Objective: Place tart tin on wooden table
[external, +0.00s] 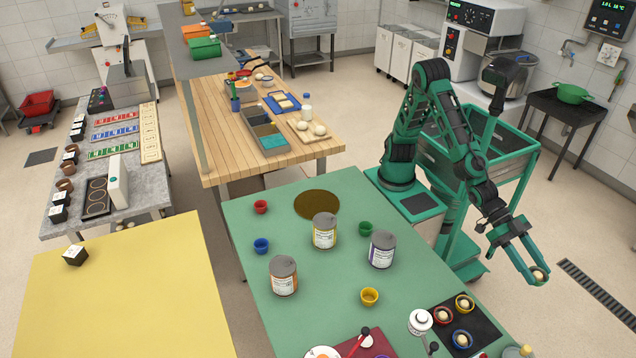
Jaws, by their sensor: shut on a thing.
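My gripper (530,262) is at the right of the external view, out past the right side of the green table and above the floor. It is shut on a small yellowish tart tin (539,277) that seems to hold a pale ball; the fingers hide part of it. The wooden table (212,128) stands at the upper middle, far to the left of my gripper, beyond the green table.
The green table (320,312) bears cans, small coloured cups and a dark tray (490,322) with filled tins. Bins (254,118), a board with pale balls (328,139) and a bottle crowd the wooden table's right side. Its front left is clear.

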